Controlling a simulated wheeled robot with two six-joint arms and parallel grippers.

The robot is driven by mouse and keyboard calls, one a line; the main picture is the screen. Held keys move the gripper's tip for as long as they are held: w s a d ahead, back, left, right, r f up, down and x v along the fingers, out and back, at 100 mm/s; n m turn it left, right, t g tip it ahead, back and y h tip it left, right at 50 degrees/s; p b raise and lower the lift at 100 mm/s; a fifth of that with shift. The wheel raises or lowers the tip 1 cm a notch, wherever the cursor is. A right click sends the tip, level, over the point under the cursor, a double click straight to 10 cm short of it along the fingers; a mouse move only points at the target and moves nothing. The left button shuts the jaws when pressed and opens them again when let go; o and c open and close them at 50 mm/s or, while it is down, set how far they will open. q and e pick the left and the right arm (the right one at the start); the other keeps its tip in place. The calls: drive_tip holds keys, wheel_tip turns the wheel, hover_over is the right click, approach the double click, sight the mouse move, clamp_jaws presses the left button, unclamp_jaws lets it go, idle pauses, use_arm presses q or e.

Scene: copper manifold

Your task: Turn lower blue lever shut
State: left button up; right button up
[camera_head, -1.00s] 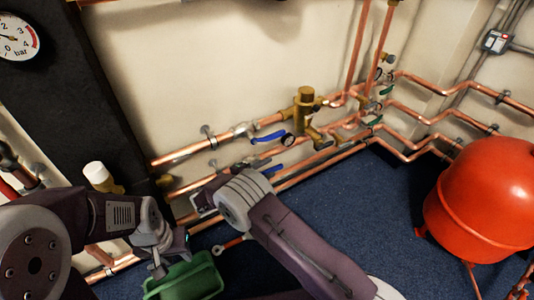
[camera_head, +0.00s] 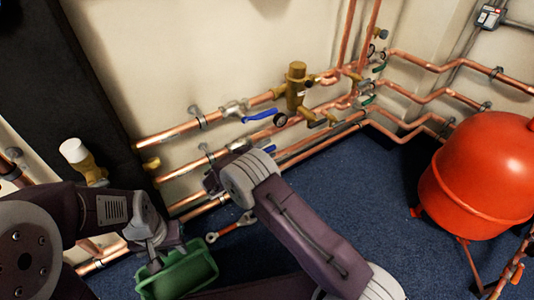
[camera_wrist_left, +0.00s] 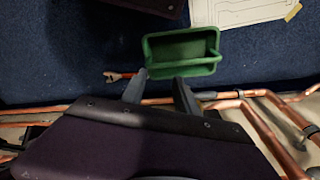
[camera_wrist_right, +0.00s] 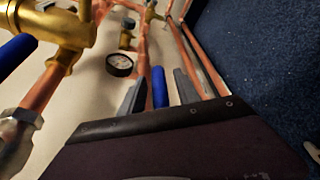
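The lower blue lever (camera_wrist_right: 160,88) stands between the two fingertips of my right gripper (camera_wrist_right: 158,92) in the right wrist view. The fingers are apart, with gaps showing on both sides of the lever. In the head view only a small blue bit of it (camera_head: 269,149) shows, the rest hidden behind my right wrist. The upper blue lever (camera_head: 259,117) lies along the upper pipe, and its end is at the left of the right wrist view (camera_wrist_right: 15,54). My left gripper (camera_wrist_left: 160,90) is open and empty, by the green bin.
The green bin (camera_head: 178,275) sits on the blue floor, with a red-handled wrench (camera_head: 232,228) near it. A brass valve (camera_head: 296,88) and a gauge (camera_wrist_right: 119,65) are close to my right gripper. A red tank (camera_head: 480,180) stands at right; the carpet between is clear.

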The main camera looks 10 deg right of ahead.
clamp_jaws()
idle(1.4)
